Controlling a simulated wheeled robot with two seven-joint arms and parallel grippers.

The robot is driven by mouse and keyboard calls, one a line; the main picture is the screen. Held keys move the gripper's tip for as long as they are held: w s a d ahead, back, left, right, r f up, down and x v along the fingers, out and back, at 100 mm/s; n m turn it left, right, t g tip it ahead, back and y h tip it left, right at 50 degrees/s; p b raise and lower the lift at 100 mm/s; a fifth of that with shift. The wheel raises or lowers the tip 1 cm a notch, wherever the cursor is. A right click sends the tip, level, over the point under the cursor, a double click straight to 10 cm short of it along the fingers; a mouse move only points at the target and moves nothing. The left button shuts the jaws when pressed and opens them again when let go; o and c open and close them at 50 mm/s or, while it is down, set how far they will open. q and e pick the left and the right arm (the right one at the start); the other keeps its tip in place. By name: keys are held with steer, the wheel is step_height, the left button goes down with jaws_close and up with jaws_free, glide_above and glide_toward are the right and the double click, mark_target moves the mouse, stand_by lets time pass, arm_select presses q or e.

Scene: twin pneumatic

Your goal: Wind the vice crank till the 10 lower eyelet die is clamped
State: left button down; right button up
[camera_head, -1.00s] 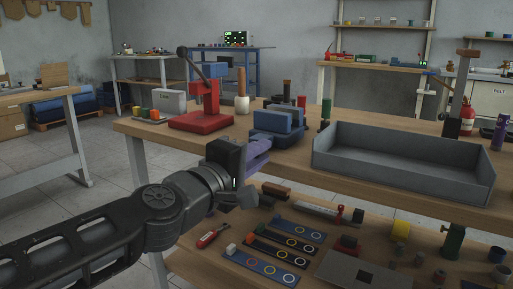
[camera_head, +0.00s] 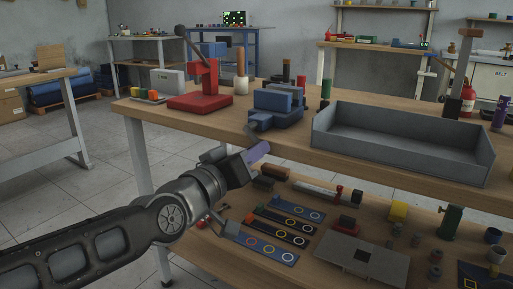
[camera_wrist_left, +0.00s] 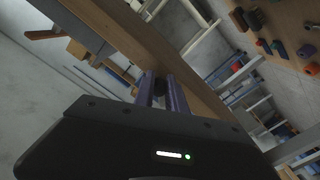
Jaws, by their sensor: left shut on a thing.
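The blue vice (camera_head: 275,107) stands at the front edge of the upper bench top. Its grey crank arm (camera_head: 252,132) hangs down from its front, over the bench edge. My left gripper (camera_head: 259,151) is just below the vice, its purple fingers shut on the dark crank knob. In the left wrist view the purple fingers (camera_wrist_left: 162,94) close around this dark knob (camera_wrist_left: 160,84), close to the wooden edge. I cannot make out the 10 lower eyelet die between the jaws. My right gripper is not in view.
A red press (camera_head: 203,90) stands left of the vice, and a large grey tray (camera_head: 400,155) lies to the right. The lower shelf, below my left gripper, holds ringed strips (camera_head: 280,232), a grey plate (camera_head: 362,262) and several small parts. The floor on the left is open.

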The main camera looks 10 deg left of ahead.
arm_select(q)
steer(key=shift+w+a+f+m, duration=0.1)
steer(key=shift+a+m, duration=0.2)
steer(key=shift+m, duration=0.55)
steer(key=shift+w+a+f+m, duration=0.1)
steer(key=shift+a+m, duration=0.2)
steer(key=shift+m, duration=0.55)
steer(key=c, duration=1.8)
jaws_free()
steer(key=o, duration=0.4)
steer(key=shift+d+f, duration=0.1)
steer(key=shift+f, duration=0.05)
steer(key=p+v, duration=0.2)
steer(key=v, duration=0.6)
